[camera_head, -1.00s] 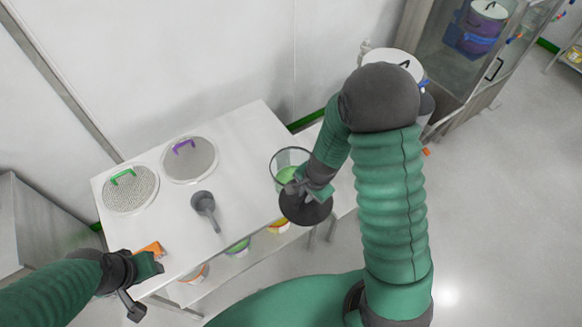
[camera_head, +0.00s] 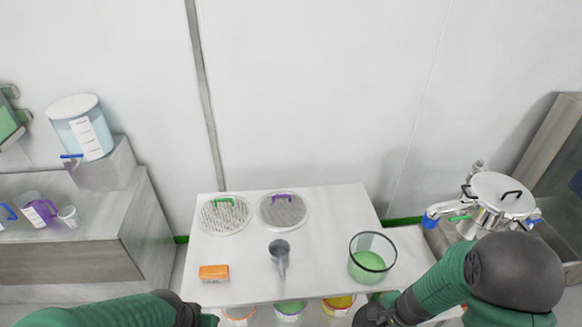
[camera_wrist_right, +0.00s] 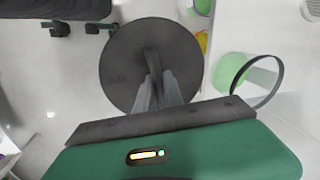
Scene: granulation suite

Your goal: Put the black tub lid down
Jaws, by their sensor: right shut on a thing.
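The black tub lid (camera_wrist_right: 122,52) is a dark round disc with a raised grip in the middle. In the right wrist view my right gripper (camera_wrist_right: 157,88) is shut on that grip. In the head view the lid (camera_head: 366,317) shows only in part at the bottom edge, beside my right arm. A clear tub (camera_head: 372,246) with a dark rim and green contents stands uncovered at the table's right end; it also shows in the right wrist view (camera_wrist_right: 270,90), apart from the lid. My left gripper (camera_head: 206,320) is at the bottom edge, partly cut off, its jaws unclear.
The white table (camera_head: 330,215) holds two round sieves, one with a green handle (camera_head: 222,216) and one with a purple handle (camera_head: 283,212), a grey scoop (camera_head: 279,254) and an orange block (camera_head: 214,273). Several coloured tubs sit on the lower shelf. Bare tabletop lies between scoop and clear tub.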

